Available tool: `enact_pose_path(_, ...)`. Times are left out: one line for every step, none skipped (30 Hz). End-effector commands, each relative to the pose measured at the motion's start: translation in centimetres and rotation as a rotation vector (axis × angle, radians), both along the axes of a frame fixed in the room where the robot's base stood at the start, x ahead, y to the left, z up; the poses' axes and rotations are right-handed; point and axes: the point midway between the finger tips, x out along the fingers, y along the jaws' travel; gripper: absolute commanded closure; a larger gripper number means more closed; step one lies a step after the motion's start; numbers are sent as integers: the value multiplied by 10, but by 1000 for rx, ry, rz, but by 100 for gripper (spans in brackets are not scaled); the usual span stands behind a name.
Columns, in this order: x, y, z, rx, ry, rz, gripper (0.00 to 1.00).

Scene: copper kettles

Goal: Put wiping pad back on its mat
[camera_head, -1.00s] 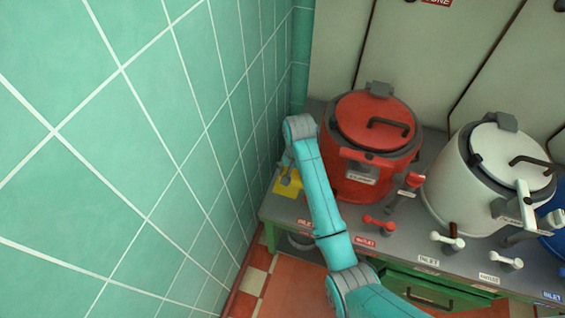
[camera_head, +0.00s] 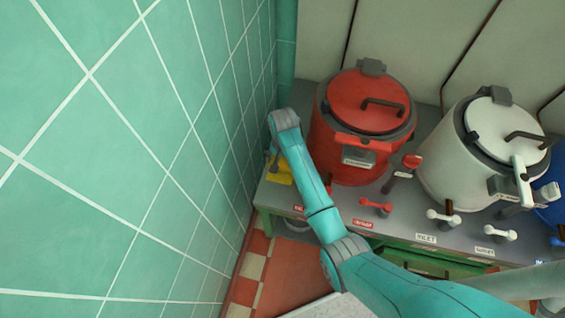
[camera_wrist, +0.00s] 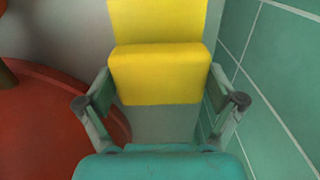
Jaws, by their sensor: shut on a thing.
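The wiping pad is a thick yellow block (camera_wrist: 160,75) between the fingers of my gripper (camera_wrist: 160,92) in the wrist view. The gripper is shut on it. The flat yellow mat (camera_wrist: 157,20) shows beyond the pad at the top of the wrist view. I cannot tell whether the pad touches the mat. In the head view, yellow (camera_head: 281,176) shows at the bench's left end beside the tiled wall, partly hidden by my arm. My gripper's fingers are mostly hidden there.
The red kettle (camera_head: 362,105) stands close right of my arm; its red side fills the left of the wrist view. The green tiled wall (camera_head: 150,150) is close on the left. A white kettle (camera_head: 480,160) and several valve handles stand farther right along the grey bench.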

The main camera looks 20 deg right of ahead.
Motion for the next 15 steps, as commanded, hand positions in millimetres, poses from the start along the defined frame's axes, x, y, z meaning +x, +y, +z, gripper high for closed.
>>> enact_pose_path(0, 0, -8, 0, 2, 0, 40)
enact_pose_path(-1, 0, -11, 0, 2, 0, 40)
enact_pose_path(0, 0, -14, 0, 1, 0, 40)
enact_pose_path(0, 0, -15, 0, 0, 0, 40)
enact_pose_path(0, 0, -15, -1, -1, 0, 40)
enact_pose_path(0, 0, -15, 0, -1, 0, 40)
enact_pose_path(0, 0, -15, 0, -1, 0, 40)
enact_pose_path(0, 0, -15, 0, -1, 0, 40)
enact_pose_path(0, 0, -15, 0, -1, 0, 40)
enact_pose_path(0, 0, -15, 0, -1, 0, 40)
enact_pose_path(0, 0, -15, -1, -1, 0, 40)
enact_pose_path(0, 0, -16, 0, 0, 0, 40)
enact_pose_path(0, 0, -17, 0, 0, 0, 40)
enact_pose_path(0, 0, -17, 0, 0, 0, 40)
enact_pose_path(0, 0, -17, 0, 0, 0, 0)
